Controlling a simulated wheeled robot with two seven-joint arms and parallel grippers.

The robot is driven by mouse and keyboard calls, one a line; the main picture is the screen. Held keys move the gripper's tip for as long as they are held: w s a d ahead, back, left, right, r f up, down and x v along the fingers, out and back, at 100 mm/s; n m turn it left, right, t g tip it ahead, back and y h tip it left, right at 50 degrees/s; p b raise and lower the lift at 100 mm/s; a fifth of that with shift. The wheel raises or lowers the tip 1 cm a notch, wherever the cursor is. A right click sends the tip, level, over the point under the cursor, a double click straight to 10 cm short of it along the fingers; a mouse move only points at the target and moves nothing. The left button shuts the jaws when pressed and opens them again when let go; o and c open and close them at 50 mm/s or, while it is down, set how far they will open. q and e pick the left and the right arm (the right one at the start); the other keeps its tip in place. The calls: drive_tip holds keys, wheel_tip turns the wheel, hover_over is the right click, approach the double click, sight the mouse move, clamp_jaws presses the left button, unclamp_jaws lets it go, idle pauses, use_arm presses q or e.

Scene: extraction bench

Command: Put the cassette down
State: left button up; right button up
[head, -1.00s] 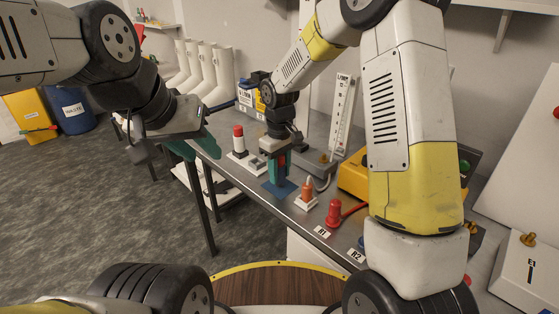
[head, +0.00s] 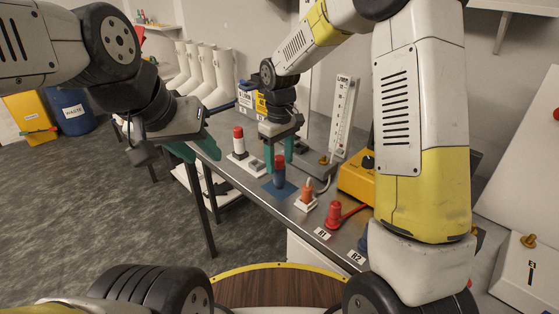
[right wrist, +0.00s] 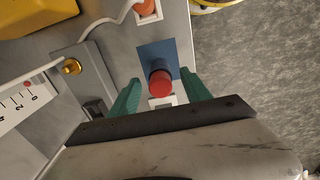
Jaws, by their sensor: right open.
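The cassette (head: 280,176), a blue cylinder with a red cap, stands upright on a blue mat (head: 266,187) on the bench. Its red cap (right wrist: 160,83) also shows from above in the right wrist view, with the blue mat (right wrist: 150,52) around it. My left gripper (head: 195,148) is open and empty, off the bench's left edge.
A red-topped white cylinder (head: 239,142) stands left of the mat. An orange plug (head: 306,188) with a white cable and a red fitting (head: 333,213) sit to the right. A yellow box (head: 356,181) and an upright gauge (head: 342,113) stand behind.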

wheel_tip(320, 180, up, 7)
drive_tip(key=shift+f, duration=0.1)
drive_tip(key=s+d+r+m+t+y, duration=0.1)
drive_tip(key=s+d+r+m+t, duration=0.2)
drive_tip(key=s+d, duration=0.4)
drive_tip(key=s+d+r+m+t+y, duration=0.1)
drive_tip(key=s+d+r+m+t, duration=0.2)
drive_tip(key=s, duration=1.1)
drive_tip(key=d+r+m, duration=0.2)
drive_tip(key=d+r, duration=0.1)
drive_tip(key=d, duration=0.1)
drive_tip(key=shift+s+r, duration=0.25)
drive_tip(key=shift+r, duration=0.05)
drive_tip(key=shift+c, duration=0.5)
